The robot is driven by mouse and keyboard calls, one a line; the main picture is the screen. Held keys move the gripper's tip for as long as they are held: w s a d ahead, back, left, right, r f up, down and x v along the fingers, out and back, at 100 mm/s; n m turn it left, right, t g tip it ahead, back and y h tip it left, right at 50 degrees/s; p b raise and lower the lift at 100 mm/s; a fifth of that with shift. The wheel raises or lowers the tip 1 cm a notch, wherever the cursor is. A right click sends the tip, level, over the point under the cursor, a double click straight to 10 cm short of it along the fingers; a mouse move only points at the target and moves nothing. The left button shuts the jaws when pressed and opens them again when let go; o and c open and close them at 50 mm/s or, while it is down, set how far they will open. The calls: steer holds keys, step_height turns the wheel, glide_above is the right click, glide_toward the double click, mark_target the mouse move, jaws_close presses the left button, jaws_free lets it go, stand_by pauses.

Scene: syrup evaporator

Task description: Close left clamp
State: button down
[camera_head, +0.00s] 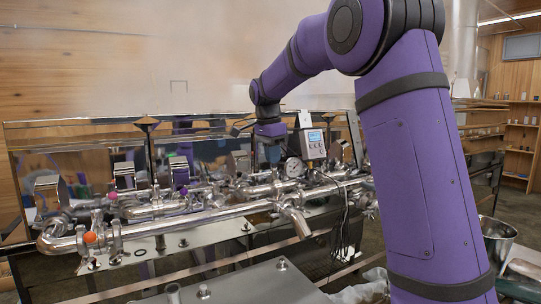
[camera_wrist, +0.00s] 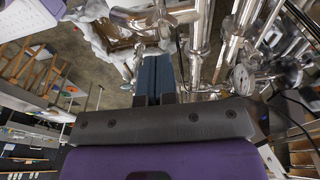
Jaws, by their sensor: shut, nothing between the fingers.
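My gripper (camera_head: 272,154) hangs down behind the steel pipework in the head view, left of the grey digital meter. In the wrist view its two dark blue fingers (camera_wrist: 156,76) are pressed together with nothing between them. A polished pipe (camera_head: 180,226) runs across the front, with clamp-like fittings (camera_head: 116,242) at its left end beside an orange knob (camera_head: 90,238). My gripper is well to the right of these fittings. I cannot tell which fitting is the left clamp or whether it is open. In the wrist view, a pipe with a flanged joint (camera_wrist: 150,22) lies beyond the fingertips.
A digital meter (camera_head: 312,144) and a round gauge (camera_head: 294,167) stand close to the right of my gripper. The gauge also shows in the wrist view (camera_wrist: 241,77). Cables hang below the meter. Steam hangs over the pan behind. A metal bucket (camera_head: 497,238) is at right.

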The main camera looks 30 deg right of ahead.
mark_target(271, 200)
step_height(271, 200, down, 9)
steer(key=shift+r, duration=0.1)
steer(key=shift+a+f, duration=0.25)
steer(key=shift+f, duration=0.35)
steer(key=shift+a+f, duration=0.1)
steer(key=shift+f, duration=0.1)
steer(key=shift+a+f+h, duration=0.45)
steer(key=shift+f+h, duration=0.05)
steer(key=shift+h, duration=0.1)
steer(key=f+h, duration=0.1)
steer(key=a+f+h, duration=0.1)
steer(key=f, duration=0.1)
steer(key=shift+a+f, duration=0.2)
